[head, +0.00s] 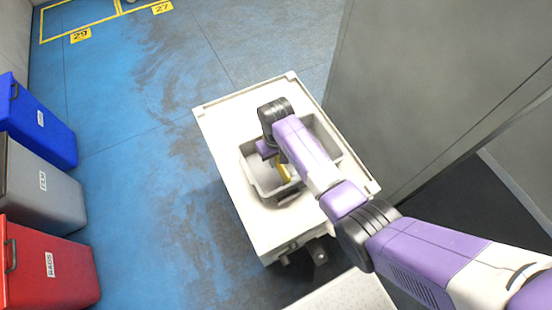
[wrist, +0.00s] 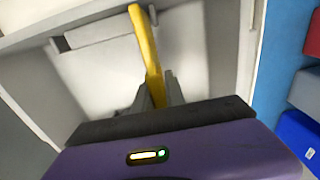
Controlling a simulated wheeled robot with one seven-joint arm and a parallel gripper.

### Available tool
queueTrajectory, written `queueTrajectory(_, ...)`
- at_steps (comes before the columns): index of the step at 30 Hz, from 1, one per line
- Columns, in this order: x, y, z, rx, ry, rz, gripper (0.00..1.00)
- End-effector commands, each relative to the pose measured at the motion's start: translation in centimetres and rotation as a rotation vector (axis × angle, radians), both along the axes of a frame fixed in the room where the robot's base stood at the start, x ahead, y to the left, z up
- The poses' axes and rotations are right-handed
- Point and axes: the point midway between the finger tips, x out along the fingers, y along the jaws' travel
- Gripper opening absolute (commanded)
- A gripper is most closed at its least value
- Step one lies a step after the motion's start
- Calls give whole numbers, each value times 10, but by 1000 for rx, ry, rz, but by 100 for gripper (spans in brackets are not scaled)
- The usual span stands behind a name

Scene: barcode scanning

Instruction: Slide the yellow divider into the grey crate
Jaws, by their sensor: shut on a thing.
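The grey crate (head: 256,186) sits on top of a white cart, and my arm covers its middle and part of its right side. The yellow divider (head: 284,172) shows as a small strip inside the crate's outline, below my gripper (head: 277,160). In the wrist view the divider (wrist: 148,48) is a thin yellow strip seen nearly edge-on. My gripper (wrist: 157,92) is shut on it there, with pale crate walls around. The divider's lower edge is hidden, so I cannot tell how deep it sits or whether it touches the crate floor.
The white cart (head: 228,128) has a raised rim and free top around the crate. A grey wall (head: 420,70) stands close on the right. Blue (head: 38,125), grey (head: 42,188) and red (head: 50,262) bins stand at the left. The blue floor between is clear.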

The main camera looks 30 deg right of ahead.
Motion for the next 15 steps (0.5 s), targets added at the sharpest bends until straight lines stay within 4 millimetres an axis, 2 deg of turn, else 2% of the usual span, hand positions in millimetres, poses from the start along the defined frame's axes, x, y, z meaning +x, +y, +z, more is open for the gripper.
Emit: queueTrajectory(15, 0, 0, -23, 0, 0, 0, 0)
